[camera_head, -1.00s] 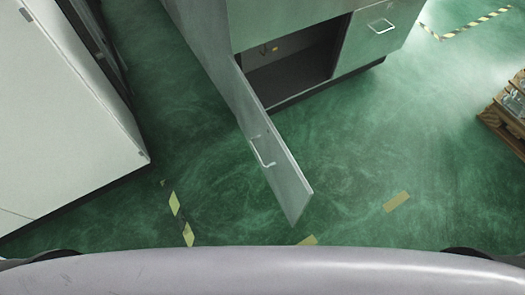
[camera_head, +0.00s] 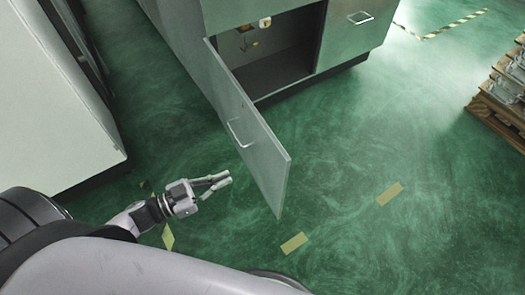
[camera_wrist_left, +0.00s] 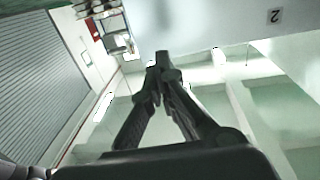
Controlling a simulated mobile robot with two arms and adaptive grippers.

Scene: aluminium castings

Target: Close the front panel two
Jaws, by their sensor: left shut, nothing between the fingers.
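The front panel (camera_head: 258,150) is a grey door with a pale bar handle (camera_head: 238,132). It stands swung open from the grey cabinet (camera_head: 345,40), whose dark compartment (camera_head: 275,70) shows behind it. My left gripper (camera_head: 226,178) is shut and empty, to the left of the panel's free end and apart from it in the picture. The left wrist view shows its closed fingers (camera_wrist_left: 163,58) in front of a pale surface marked 2 (camera_wrist_left: 275,16); I cannot tell the gap between them. My right gripper is not in view.
A second closed front with a handle (camera_head: 361,18) is right of the opening. A large white cabinet (camera_head: 50,100) stands at the left. A wooden pallet with castings (camera_head: 500,112) is at the right edge. The green floor (camera_head: 370,140) right of the panel is clear.

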